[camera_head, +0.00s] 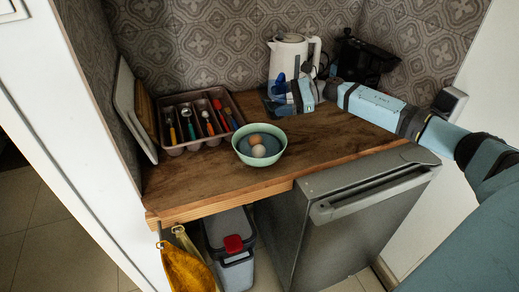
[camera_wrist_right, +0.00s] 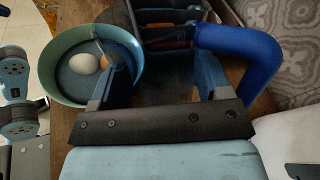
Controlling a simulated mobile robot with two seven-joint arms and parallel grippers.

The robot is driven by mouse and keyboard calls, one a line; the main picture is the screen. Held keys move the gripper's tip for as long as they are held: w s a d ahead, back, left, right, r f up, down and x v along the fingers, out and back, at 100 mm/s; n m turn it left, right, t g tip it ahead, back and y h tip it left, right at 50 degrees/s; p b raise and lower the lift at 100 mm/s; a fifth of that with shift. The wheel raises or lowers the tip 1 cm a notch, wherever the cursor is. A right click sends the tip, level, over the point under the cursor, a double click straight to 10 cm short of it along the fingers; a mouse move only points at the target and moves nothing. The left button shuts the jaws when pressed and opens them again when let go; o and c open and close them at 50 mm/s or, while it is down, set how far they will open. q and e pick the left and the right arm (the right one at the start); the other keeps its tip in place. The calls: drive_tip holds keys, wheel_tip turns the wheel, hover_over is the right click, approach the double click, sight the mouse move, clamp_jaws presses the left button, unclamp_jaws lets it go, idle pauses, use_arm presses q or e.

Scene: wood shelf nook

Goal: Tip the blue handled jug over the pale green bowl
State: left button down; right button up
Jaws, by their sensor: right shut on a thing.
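The pale green bowl (camera_head: 240,154) stands on the wooden counter with a white egg and a brown egg in it. It also shows at the left of the right wrist view (camera_wrist_right: 48,72). My right gripper (camera_head: 288,98) is behind and to the right of the bowl in the head view, shut on the blue handled jug (camera_head: 281,86). In the wrist view the jug's thick blue handle (camera_wrist_right: 243,46) curves past the right finger of the gripper (camera_wrist_right: 160,88). Most of the jug's body is hidden, and its tilt is unclear. My left gripper is not in view.
A cutlery tray (camera_head: 176,149) with colourful handles lies left of the bowl. A white kettle (camera_head: 290,58) and a black appliance (camera_head: 362,62) stand at the back. Boards (camera_head: 135,108) lean on the left wall. The counter front right of the bowl is clear.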

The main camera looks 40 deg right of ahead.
drive_tip(key=m+b, duration=0.1)
drive_tip(key=d+f+m+y+b, duration=0.1)
drive_tip(key=b, duration=0.1)
drive_tip(key=shift+w+d+f, duration=0.15)
drive_tip(key=shift+w+f, duration=0.05)
drive_tip(key=shift+w, duration=0.15)
drive_tip(key=shift+w+d+f+m+t+y+b, duration=0.15)
drive_tip(key=shift+f+m+y+b, duration=0.2)
drive_tip(key=shift+b, duration=0.25)
drive_tip(key=shift+w+d+f+m+t+y+b, duration=0.15)
drive_tip(key=shift+f+m+y+b, duration=0.15)
drive_tip(key=shift+b, duration=0.25)
drive_tip(key=shift+s, duration=0.1)
